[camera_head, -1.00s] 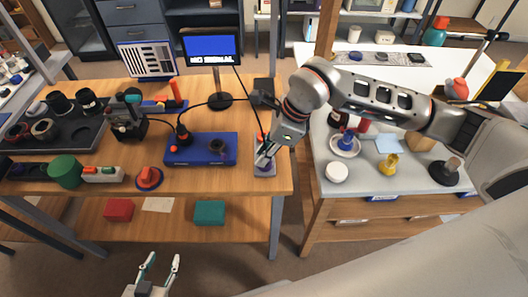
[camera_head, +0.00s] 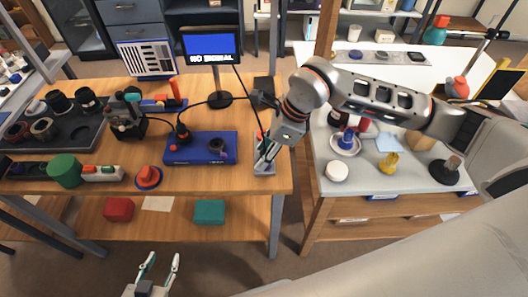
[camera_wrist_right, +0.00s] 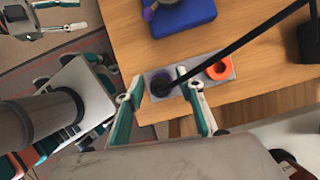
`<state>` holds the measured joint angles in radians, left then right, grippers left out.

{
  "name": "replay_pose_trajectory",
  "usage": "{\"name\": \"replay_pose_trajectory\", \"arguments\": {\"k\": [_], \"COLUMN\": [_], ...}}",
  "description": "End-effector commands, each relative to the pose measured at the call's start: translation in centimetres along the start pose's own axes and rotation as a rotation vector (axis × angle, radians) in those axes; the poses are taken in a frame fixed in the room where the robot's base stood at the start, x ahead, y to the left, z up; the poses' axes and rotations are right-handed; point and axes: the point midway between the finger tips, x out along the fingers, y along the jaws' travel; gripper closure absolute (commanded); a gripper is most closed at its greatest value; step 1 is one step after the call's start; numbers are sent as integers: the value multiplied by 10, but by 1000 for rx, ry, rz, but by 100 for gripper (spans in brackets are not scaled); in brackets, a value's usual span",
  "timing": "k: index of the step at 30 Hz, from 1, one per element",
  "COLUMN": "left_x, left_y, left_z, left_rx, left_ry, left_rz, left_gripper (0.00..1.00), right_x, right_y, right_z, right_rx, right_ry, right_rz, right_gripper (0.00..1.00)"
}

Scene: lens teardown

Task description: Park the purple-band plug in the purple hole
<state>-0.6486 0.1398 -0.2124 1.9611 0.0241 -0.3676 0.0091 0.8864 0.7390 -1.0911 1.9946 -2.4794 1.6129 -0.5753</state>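The block also shows in the head view (camera_head: 264,170). My left gripper (camera_head: 160,262) is open and empty, low in front of the table.
A blue box (camera_head: 200,150) with a black plug and a dark ring stands left of the block. A monitor (camera_head: 212,47) reading NO SIGNAL stands behind. A red-orange knob (camera_head: 148,177) and green cylinder (camera_head: 64,170) lie further left. The grey side table (camera_head: 350,180) is at right.

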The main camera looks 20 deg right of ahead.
Motion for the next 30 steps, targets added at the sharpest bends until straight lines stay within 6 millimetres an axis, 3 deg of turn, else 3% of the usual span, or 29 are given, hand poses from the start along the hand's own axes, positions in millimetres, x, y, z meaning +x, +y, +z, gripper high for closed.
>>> {"name": "replay_pose_trajectory", "arguments": {"k": [10, 24, 30], "left_x": [-1, 0, 0], "left_y": [0, 0, 0], "left_z": [0, 0, 0], "left_rx": [1, 0, 0], "left_ry": [0, 1, 1], "left_rz": [0, 0, 0], "left_gripper": [60, 60, 60], "right_x": [-10, -98, -117], "right_y": [-1, -1, 0], "right_z": [0, 0, 0], "right_rx": [0, -1, 0], "right_ry": [0, 0, 0], "right_rz": [-2, -4, 0], "right_gripper": [63, 63, 63]}}
